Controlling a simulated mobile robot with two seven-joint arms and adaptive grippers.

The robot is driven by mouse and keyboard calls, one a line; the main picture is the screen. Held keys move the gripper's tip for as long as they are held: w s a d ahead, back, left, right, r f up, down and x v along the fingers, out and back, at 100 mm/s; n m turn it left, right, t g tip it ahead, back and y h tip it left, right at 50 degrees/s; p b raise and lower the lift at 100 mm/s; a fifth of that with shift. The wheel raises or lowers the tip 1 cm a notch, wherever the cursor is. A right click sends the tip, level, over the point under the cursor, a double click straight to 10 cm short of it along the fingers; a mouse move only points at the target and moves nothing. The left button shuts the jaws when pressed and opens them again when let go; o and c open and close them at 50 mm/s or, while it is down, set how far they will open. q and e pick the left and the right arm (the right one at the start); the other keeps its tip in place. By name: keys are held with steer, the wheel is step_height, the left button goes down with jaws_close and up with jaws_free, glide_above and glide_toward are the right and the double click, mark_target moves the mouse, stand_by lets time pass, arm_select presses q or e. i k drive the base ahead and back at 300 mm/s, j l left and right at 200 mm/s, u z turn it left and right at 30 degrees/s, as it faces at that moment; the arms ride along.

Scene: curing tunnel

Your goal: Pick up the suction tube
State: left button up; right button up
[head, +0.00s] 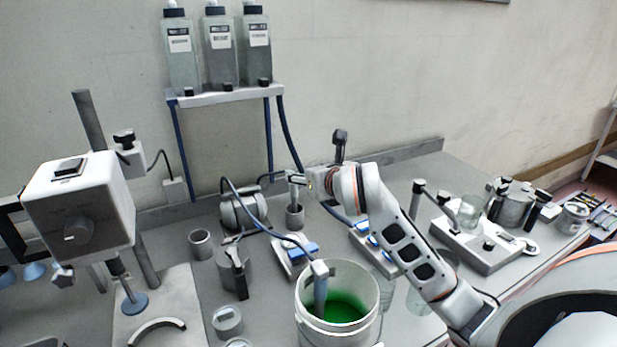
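A grey tube piece (319,283) on a dark blue hose stands in a white bucket (339,275) of green liquid at front centre; it looks like the suction tube. Its lower end is hidden in the liquid. My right gripper (294,180) is behind and above the bucket, apart from that tube piece. It is at the top of a light grey rod standing in a small grey cup (295,216). I cannot tell whether the fingers touch or grip the rod. My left gripper is not in view.
A pump-like device (243,208) and a grey canister (234,266) stand left of the bucket. A white-headed machine (80,205) stands at left. A shelf (222,95) holds bottles at the back. Clear glassware stands partly behind my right arm.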

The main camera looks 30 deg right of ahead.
mark_target(321, 273)
steer(key=k+j, duration=0.1)
steer(key=k, duration=0.4)
steer(key=k+j, duration=0.15)
steer(key=k, duration=0.35)
